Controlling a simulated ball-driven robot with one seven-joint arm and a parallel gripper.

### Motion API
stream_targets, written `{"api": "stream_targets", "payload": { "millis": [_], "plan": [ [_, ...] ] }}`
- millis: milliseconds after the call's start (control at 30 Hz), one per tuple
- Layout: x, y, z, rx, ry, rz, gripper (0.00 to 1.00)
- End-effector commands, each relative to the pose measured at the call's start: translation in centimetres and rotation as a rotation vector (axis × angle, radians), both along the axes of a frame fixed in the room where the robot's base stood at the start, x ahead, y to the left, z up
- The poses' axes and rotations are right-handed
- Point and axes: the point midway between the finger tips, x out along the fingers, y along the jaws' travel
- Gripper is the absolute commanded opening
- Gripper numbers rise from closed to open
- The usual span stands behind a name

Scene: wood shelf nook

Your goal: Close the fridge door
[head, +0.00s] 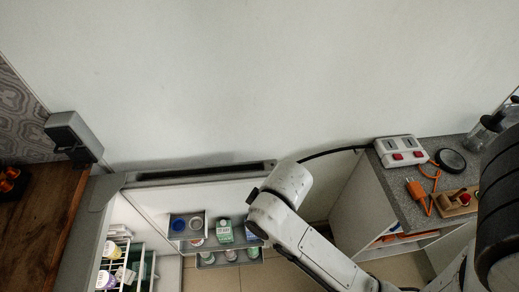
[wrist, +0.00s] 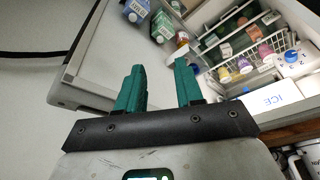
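The fridge stands at the lower left of the head view, with its inside (head: 120,215) showing. Its door (head: 150,181) is wide open and reaches right from the fridge, with bottles and cartons in its inner bins (head: 208,243). In the wrist view the door (wrist: 105,65) shows as a pale panel at left. The fridge's wire shelf (wrist: 282,42) with jars and cartons is at upper right. My gripper (wrist: 160,66) has two green fingers, apart with nothing between them. The fingers overlap the door in the picture; I cannot tell whether they touch it. The head view hides my gripper.
A grey counter (head: 411,205) at right holds a power strip (head: 401,150), an orange plug and a wooden block. A cable runs along the wall to the power strip. A wooden counter (head: 38,215) lies left of the fridge. Tiled floor shows between door and right counter.

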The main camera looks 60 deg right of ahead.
Motion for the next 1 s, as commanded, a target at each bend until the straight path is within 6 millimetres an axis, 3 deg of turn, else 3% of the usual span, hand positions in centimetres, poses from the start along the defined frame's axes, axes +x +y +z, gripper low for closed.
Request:
{"api": "stream_targets", "payload": {
  "millis": [33,167,400,600,800,1000],
  "plan": [
    [1.2,-0.4,2.4,-0.001,-0.023,0.012,0.36],
    [4.3,-2.5,5.5,-0.004,-0.057,0.091,0.36],
    [7.3,-9.6,6.3,0.008,-0.044,0.33,0.36],
    [7.6,-15.1,7.3,0.03,-0.066,0.529,0.36],
    [7.5,-16.8,7.5,0.038,-0.084,0.612,0.36],
    [8.1,-16.3,5.1,0.038,-0.082,0.616,0.36]
  ]
}}
